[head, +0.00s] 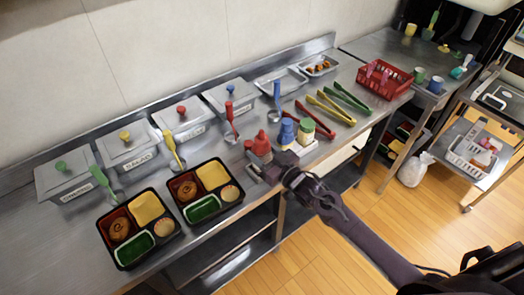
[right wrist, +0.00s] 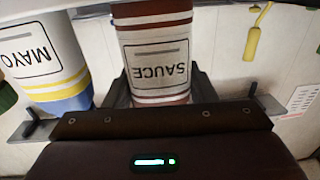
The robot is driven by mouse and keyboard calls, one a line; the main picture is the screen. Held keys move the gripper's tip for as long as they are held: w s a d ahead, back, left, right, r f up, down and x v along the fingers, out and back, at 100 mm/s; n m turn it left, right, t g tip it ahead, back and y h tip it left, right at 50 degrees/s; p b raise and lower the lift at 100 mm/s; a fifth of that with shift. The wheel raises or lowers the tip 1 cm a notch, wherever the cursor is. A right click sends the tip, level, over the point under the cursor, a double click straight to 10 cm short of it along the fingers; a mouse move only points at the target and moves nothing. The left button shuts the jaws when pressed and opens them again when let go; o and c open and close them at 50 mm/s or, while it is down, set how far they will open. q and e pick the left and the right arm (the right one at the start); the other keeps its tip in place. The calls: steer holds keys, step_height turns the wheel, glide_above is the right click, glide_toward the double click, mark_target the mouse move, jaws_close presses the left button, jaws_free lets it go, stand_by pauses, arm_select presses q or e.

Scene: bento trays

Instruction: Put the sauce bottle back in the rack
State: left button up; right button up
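The red sauce bottle (head: 261,146) is at the front of the counter in the head view. In the right wrist view its label reads SAUCE upside down, and the bottle (right wrist: 155,60) stands between the two fingers of my right gripper (right wrist: 160,88), which appear to touch its sides. In the head view the right gripper (head: 279,168) is beside the bottle and partly hides the area below it. The rack (head: 307,150) holds a blue-capped bottle (head: 287,132) and a green-capped bottle (head: 306,128). Whether the sauce bottle's base sits in the rack is hidden. My left gripper is out of view.
A MAYO bottle (right wrist: 45,55) is close to the sauce bottle in the wrist view. Two bento trays (head: 180,228) lie to the left. Several lidded tubs (head: 130,150) line the wall. Tongs (head: 330,110) and a red basket (head: 384,80) are to the right.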

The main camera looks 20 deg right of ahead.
stand_by(0.4)
steer(key=shift+f+b, duration=0.7)
steer(key=shift+f, duration=0.1)
steer(key=o, duration=0.7)
steer(key=shift+c, duration=0.2)
steer(key=shift+f, duration=0.15)
steer(key=shift+s, duration=0.1)
steer(key=b+v, duration=0.1)
steer(key=v, duration=0.6)
steer(key=shift+s+d, duration=0.15)
steer(key=shift+s, duration=0.15)
